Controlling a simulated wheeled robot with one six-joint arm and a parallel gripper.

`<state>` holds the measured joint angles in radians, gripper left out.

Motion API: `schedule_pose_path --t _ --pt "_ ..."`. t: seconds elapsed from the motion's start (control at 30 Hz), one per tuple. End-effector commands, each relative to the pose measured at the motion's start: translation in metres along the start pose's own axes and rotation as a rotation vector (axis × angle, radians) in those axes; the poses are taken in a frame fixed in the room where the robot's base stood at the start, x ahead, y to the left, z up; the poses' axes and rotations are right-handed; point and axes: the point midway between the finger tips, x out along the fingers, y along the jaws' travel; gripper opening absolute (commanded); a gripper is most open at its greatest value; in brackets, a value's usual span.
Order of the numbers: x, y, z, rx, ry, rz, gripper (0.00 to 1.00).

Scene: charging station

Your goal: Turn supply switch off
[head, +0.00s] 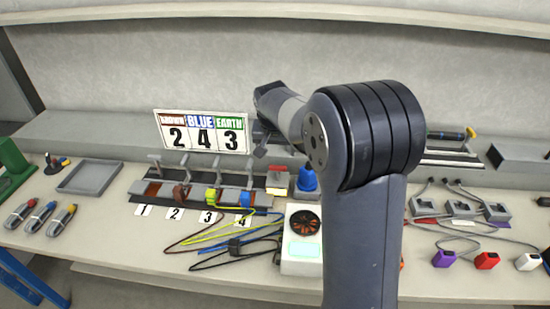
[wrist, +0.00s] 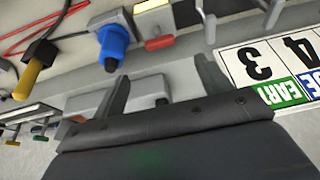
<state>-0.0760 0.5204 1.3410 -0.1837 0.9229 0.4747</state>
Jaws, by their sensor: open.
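A small pale box with a red lever (head: 278,180), which looks like the supply switch, stands on the bench right of the clamp row. In the wrist view its red lever (wrist: 158,43) shows near the top middle, beyond my fingertips. I cannot tell its on or off position. My gripper (wrist: 165,85) is open, with its two fingers apart and nothing between them. In the head view my gripper (head: 264,140) is partly hidden by my arm, above and behind the red-lever box, and apart from it.
A blue plug (head: 307,181) stands close right of the red-lever box. A number sign (head: 203,132) reading 2, 4, 3 is just left of my gripper. Coloured wires (head: 225,235) and a white meter box (head: 302,262) lie in front. A grey tray (head: 90,178) is at left.

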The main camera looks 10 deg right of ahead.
Motion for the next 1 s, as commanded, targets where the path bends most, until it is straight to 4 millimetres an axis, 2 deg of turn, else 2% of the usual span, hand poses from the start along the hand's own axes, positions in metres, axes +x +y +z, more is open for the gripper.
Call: schedule_pose_path --t 0.17,0.4,0.6,0.8,1.0 --pt "0.019 0.0 0.0 0.001 -0.003 0.002 0.73" --pt "0.065 0.0 0.0 0.001 -0.004 0.002 0.73" --pt "0.093 0.0 0.0 0.0 -0.002 0.001 0.73" --pt "0.106 0.0 0.0 0.0 0.0 0.0 0.73" --pt "0.107 0.0 0.0 0.0 0.0 0.0 0.73"
